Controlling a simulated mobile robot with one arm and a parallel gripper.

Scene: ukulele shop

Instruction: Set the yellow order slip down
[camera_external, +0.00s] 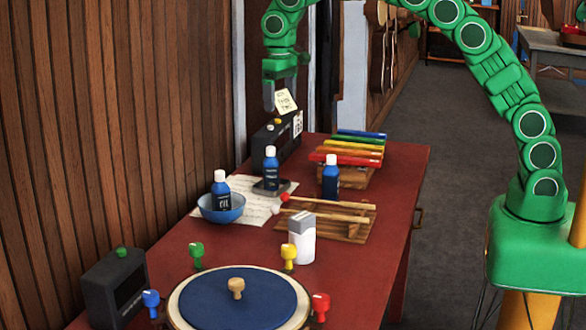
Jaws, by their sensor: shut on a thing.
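The yellow order slip (286,102) is a small pale yellow sheet with dark writing, tilted in the air above the far end of the red table. My gripper (279,98) points down and is shut on the slip, between its grey fingers. Slip and gripper appear just above a dark box with a yellow knob (266,143). Whether the slip touches the box cannot be told from this view. The part of the slip between the fingers is partly hidden.
The red table (401,185) holds a coloured xylophone (352,146), several blue bottles, one in a blue bowl (221,207), a sheet of paper (247,194), a wooden rack (335,215), a white-grey container (302,240) and a round blue board (233,302). The right edge is clear.

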